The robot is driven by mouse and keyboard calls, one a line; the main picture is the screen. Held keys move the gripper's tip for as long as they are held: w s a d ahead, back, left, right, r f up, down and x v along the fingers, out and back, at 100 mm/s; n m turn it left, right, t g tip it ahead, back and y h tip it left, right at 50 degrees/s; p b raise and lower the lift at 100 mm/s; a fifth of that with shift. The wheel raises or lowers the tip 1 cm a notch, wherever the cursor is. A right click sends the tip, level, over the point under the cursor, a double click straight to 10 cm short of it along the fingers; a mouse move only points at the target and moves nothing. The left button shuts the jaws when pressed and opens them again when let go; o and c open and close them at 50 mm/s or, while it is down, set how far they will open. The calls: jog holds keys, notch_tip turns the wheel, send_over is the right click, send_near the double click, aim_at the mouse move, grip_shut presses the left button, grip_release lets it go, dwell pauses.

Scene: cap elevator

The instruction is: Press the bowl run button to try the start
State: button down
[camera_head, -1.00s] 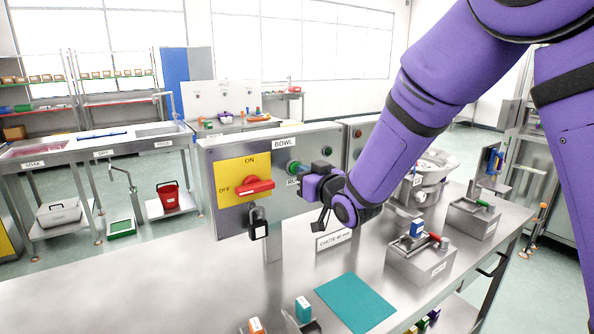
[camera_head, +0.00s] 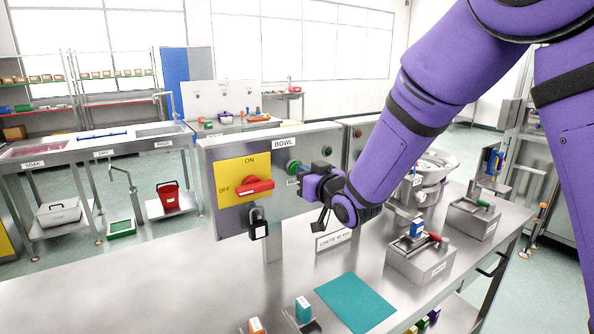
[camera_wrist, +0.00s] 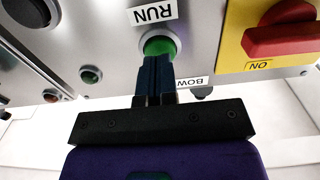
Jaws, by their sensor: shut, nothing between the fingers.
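The BOWL control box (camera_head: 222,158) stands on the steel bench. Its green run button (camera_head: 293,167) shows just left of my gripper (camera_head: 306,184) in the head view. In the wrist view the green run button (camera_wrist: 159,46) sits under the RUN label (camera_wrist: 152,13). My gripper (camera_wrist: 157,60) is shut and empty, with its fingertips at the button's lower edge; I cannot tell whether they touch or press it. The red rotary switch (camera_head: 256,187) on its yellow plate points toward OFF. A black padlock (camera_head: 258,224) hangs below it.
A second control box (camera_head: 357,140) stands behind my gripper. A teal mat (camera_head: 355,302) and grey fixture boxes (camera_head: 421,262) lie on the bench to the right. The bench top at front left (camera_head: 150,290) is clear.

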jog(key=shift+x, duration=0.85)
dwell(1.3)
jog(key=shift+s, duration=0.1)
jog(key=shift+v, duration=2.7)
jog(key=shift+d, duration=0.1)
